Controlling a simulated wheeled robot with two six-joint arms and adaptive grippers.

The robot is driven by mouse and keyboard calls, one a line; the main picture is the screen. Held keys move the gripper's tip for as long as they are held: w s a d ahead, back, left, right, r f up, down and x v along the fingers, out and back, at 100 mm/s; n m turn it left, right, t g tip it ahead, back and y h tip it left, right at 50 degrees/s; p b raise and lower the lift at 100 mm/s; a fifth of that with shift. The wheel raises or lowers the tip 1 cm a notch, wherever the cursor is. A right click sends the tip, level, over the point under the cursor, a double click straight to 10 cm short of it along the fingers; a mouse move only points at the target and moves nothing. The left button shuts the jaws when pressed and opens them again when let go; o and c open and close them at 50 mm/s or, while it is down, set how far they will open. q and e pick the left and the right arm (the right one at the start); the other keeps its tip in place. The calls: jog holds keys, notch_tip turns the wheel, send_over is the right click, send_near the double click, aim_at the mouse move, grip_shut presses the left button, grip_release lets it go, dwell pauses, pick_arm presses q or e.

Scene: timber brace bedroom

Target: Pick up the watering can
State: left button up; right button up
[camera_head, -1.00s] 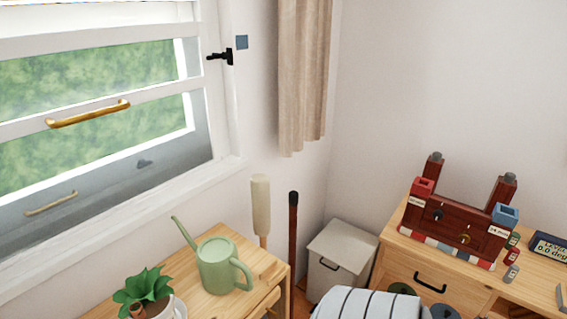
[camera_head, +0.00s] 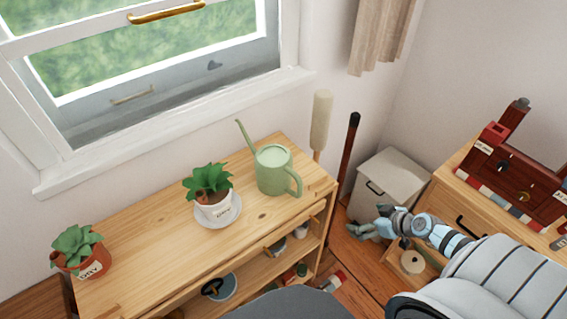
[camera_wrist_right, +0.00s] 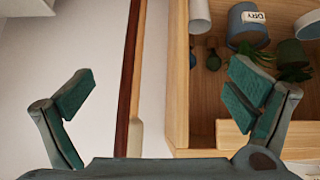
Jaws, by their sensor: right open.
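The pale green watering can (camera_head: 272,172) stands upright on the right end of the wooden cabinet top (camera_head: 150,235). Its thin spout points up and left, and its handle is on the right. My right gripper (camera_head: 362,230) is open and empty, apart from the can, to its right and lower, beyond the cabinet's right end. In the right wrist view the two fingers (camera_wrist_right: 163,88) are spread wide with nothing between them. I cannot make out the can there. My left gripper is not in view.
A potted plant in a white pot (camera_head: 214,210) on a saucer stands left of the can. A terracotta pot plant (camera_head: 80,250) is at the far left. A brown pole (camera_head: 349,150) and a cream one (camera_head: 320,120) stand behind the cabinet's right end. A white bin (camera_head: 390,178) is beyond.

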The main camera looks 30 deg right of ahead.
jog(key=w+a+r+n+t+y, duration=0.25)
jog(key=w+r, duration=0.25)
jog(key=r, duration=0.6)
jog(key=n+y+p, duration=0.1)
jog(key=n+y, duration=0.2)
jog(key=y, duration=0.2)
send_near(277, 156)
jog(key=f+v, duration=0.1)
jog(key=v, duration=0.4)
jog(key=shift+g, duration=0.25)
jog(key=b+x, duration=0.2)
jog(key=b, duration=0.1)
jog(key=b+x, duration=0.6)
jog(key=b, duration=0.1)
jog(key=shift+w+a+r, duration=0.2)
jog(key=shift+w+r, duration=0.15)
jog(key=x, duration=0.6)
jog(key=shift+w+r+p, duration=0.15)
jog(key=shift+r+p, duration=0.05)
jog(key=shift+p, duration=0.1)
jog(key=shift+d, duration=0.1)
jog(key=c, duration=1.7)
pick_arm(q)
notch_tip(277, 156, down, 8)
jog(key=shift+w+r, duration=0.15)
pick_arm(e)
jog(key=shift+c, duration=0.7)
